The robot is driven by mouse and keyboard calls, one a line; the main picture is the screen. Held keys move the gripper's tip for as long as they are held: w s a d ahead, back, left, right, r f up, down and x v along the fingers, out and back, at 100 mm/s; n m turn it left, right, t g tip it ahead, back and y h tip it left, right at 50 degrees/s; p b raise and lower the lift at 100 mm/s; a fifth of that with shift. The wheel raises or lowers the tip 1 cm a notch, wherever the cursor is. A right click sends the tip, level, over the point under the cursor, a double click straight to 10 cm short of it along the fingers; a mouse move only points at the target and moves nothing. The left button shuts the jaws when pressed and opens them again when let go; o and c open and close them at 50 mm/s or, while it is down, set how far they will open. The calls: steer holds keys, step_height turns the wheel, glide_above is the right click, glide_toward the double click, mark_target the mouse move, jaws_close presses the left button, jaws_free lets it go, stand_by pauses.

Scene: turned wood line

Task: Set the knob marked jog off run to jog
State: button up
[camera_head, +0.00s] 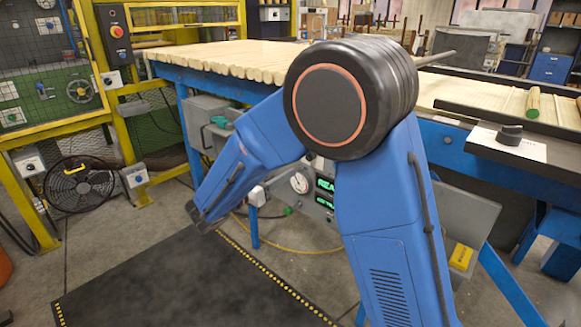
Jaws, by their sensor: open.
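No marking that reads jog, off or run is legible from here, so I cannot tell which knob bears it. Small boxes with dark knobs show at the left: a grey box (28,162) on the yellow frame, a box (135,176) by the fan, and a box (112,81) below the red stop button. A large black knob (510,134) sits on a pale plate at the right bench. My blue arm fills the middle, with its forearm pointing down and left. My gripper cannot be made out, and no fingers show.
A blue bench (216,86) with turned wood pieces stands behind my arm. A panel with a gauge and a green display (325,184) is partly hidden by my arm. A black fan (80,184) stands at left. A dark mat (170,280) leaves clear floor in front.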

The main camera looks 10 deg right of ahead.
steer(key=shift+v, duration=2.6)
steer(key=s+d+m+g+y, duration=0.2)
steer(key=s+d+m+g, duration=0.4)
steer(key=d, duration=0.5)
steer(key=s+d+m+g+y, duration=0.2)
steer(key=s+d+m, duration=0.3)
steer(key=s+d, duration=0.4)
steer(key=s+d+f+m+t+y, duration=0.1)
steer(key=s+f+m+t+y, duration=0.1)
steer(key=s+m+y, duration=0.8)
steer(key=s+m, duration=0.5)
steer(key=s, duration=0.3)
steer(key=shift+m+y, duration=0.3)
steer(key=shift+d, duration=0.1)
